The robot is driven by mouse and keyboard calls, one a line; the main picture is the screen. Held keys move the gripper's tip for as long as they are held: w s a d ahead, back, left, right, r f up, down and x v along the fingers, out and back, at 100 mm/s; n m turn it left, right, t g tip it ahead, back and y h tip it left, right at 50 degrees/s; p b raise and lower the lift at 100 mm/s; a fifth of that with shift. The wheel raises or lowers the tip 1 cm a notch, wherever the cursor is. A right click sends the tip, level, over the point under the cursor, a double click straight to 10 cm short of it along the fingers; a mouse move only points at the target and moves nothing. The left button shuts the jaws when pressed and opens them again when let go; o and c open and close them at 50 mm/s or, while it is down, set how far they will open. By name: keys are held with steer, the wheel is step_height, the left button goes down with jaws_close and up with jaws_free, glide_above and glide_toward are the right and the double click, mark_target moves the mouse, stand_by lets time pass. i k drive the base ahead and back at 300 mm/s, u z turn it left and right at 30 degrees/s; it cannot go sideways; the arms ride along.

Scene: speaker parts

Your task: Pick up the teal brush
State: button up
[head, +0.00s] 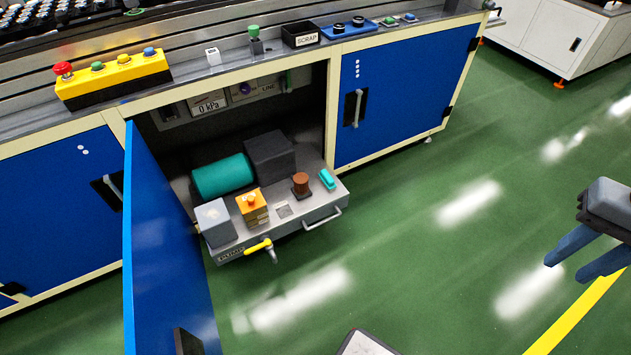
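A small teal block-like piece (327,180), which looks like the teal brush, lies at the right end of a grey pull-out tray (315,213). Its bristles cannot be made out at this size. My gripper (565,268) is at the right edge of the view, above the green floor and well to the right of the tray. Its two blue-grey fingers stand apart with nothing between them. Part of my gripper is cut off by the picture edge.
The tray also bears a brown spool (301,184), an orange box (252,207), a grey box (215,223), a large teal cylinder (222,176) and a dark block (270,157). A blue door (165,250) stands open at left. A yellow-handled valve (258,245) juts forward.

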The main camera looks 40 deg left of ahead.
mark_target(329, 181)
steer(key=i, duration=1.25)
steer(key=u, duration=2.1)
